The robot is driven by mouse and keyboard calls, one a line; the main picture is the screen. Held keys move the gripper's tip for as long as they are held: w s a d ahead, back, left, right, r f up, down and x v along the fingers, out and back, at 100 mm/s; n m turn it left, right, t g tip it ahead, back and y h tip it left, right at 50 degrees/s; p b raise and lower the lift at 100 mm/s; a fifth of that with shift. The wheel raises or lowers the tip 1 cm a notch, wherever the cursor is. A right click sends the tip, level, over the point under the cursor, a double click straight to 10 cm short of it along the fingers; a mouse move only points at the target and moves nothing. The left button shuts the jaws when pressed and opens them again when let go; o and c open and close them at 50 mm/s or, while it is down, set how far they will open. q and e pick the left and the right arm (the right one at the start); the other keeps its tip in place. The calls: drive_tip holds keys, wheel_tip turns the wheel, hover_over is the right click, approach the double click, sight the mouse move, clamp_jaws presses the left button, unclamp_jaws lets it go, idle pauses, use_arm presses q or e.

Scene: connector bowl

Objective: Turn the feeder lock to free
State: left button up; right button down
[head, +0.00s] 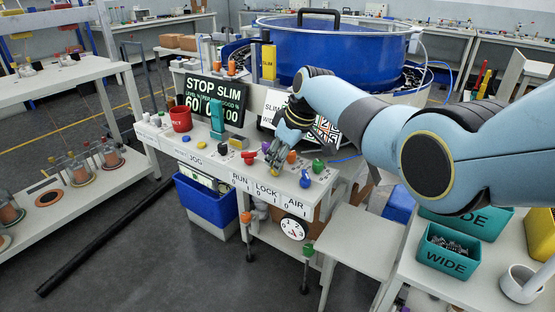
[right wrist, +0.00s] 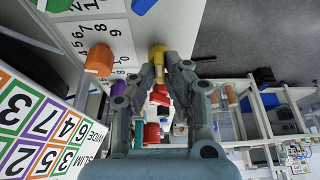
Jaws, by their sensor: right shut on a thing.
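The control desk (head: 225,163) has a front edge lettered RUN, LOCK and AIR, with 0 and 1 marks. My right gripper (head: 271,157) reaches down to the desk above the LOCK lettering. In the right wrist view my right gripper (right wrist: 159,72) is shut on a yellow knob (right wrist: 157,52), with a fingertip on each side. The fingers hide part of the knob, so its exact setting cannot be read. A red knob (head: 249,157) stands to its left by RUN, and a blue knob (head: 305,179) to its right by AIR. My left gripper is not in view.
An orange knob (head: 291,157) and a green knob (head: 318,166) stand close to the right gripper. A red cup (head: 181,119) and a STOP SLIM display (head: 215,98) are further left. A blue bowl (head: 335,50) stands behind. Teal WIDE bins (head: 447,262) are at the right.

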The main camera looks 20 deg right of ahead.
drive_tip(key=n+b, duration=0.1)
drive_tip(key=n+g+y+b, duration=0.1)
drive_tip(key=n, duration=0.1)
drive_tip(key=shift+w+d+f+n+b, duration=0.1)
drive_tip(key=shift+w+f+n+b, duration=0.05)
drive_tip(key=shift+n+b, duration=0.2)
drive_tip(key=shift+n+g+b, duration=0.3)
drive_tip(key=shift+n+b, duration=0.65)
drive_tip(key=shift+b, duration=0.2)
drive_tip(key=shift+w+n+g+b, duration=0.1)
drive_tip(key=shift+n+g+b, duration=0.3)
drive_tip(key=shift+n+b, duration=0.4)
drive_tip(key=shift+r+y, duration=0.2)
drive_tip(key=shift+y, duration=0.1)
drive_tip(key=c, duration=1.4)
unclamp_jaws()
drive_tip(key=v, duration=1.2)
